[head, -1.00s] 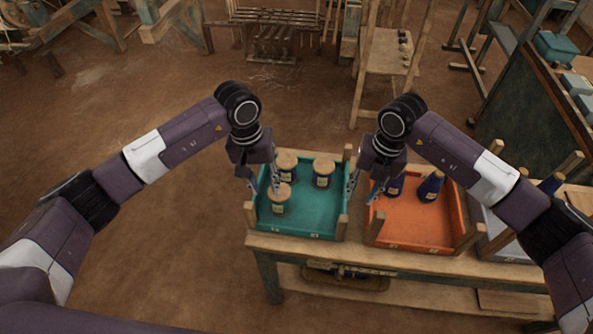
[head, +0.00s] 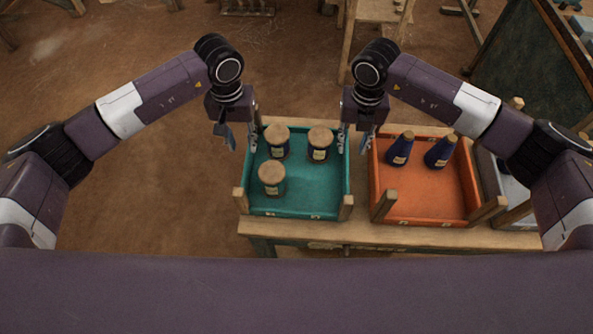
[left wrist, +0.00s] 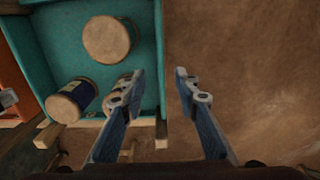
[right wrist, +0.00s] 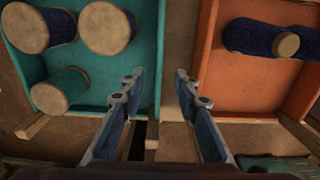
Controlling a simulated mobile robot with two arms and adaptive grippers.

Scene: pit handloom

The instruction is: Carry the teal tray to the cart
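The teal tray (head: 318,194) sits on a wooden bench and holds three dark spools with pale wooden tops (head: 272,178). My left gripper (head: 240,139) is open and empty at the tray's left wall. In the left wrist view, one finger is over the tray's inside and the other outside, with the wall (left wrist: 159,60) between them. My right gripper (head: 354,142) is open and empty at the right wall. In the right wrist view, that wall (right wrist: 158,60) runs between its fingers. Whether the fingers touch the walls is unclear. I cannot make out a cart.
An orange tray (head: 430,205) with two dark blue cones (head: 400,150) stands close to the right of the teal tray. A grey tray (head: 510,185) is further right. The bench's front edge (head: 370,236) is near me. Open brown floor (head: 150,205) lies to the left.

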